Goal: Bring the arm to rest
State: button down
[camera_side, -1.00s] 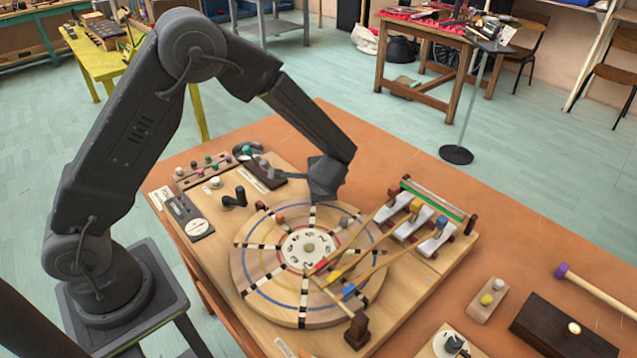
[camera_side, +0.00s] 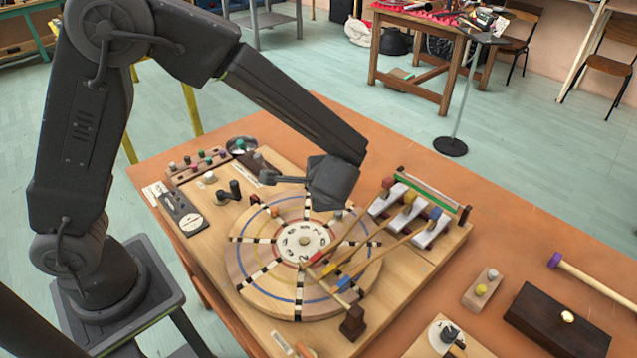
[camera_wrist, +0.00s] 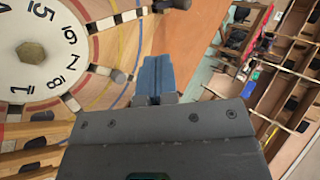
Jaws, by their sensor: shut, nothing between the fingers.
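My gripper (camera_side: 270,178) hangs from the bent arm above the far side of the round wooden wheel (camera_side: 243,285), its fingers pointing left in the side view. In the wrist view the gripper's fingers (camera_wrist: 155,72) are together with nothing between them. The wheel carries a white numbered dial (camera_side: 290,240) with a hex nut in its centre, which also shows in the wrist view (camera_wrist: 32,53). The gripper looks clear of the wheel, but the exact gap is hard to tell.
Three coloured mallet arms reach over the wheel from white keys (camera_side: 430,235) at the right. A black crank handle (camera_side: 235,190) and a row of pegs (camera_side: 197,160) stand at the left. A dark wooden block (camera_side: 560,325) and a purple-headed mallet (camera_side: 555,260) lie on the orange table.

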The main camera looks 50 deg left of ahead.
jog(key=shift+s+d+r, duration=0.1)
jog(key=shift+d, duration=0.05)
jog(key=s+a+r+n+h, duration=0.2)
jog(key=s+r+n+h, duration=0.1)
jog(key=s+r, duration=0.4)
jog(key=s+a+r+n+h, duration=0.2)
jog(key=s+r, duration=0.6)
jog(key=s, duration=0.4)
jog(key=n+h, duration=0.1)
jog(key=h, duration=0.1)
jog(key=shift+s+a+n+h, duration=0.25)
jog(key=shift+s+n+h, duration=0.05)
jog(key=shift+n+h, duration=0.1)
jog(key=c, duration=1.8)
grip_release()
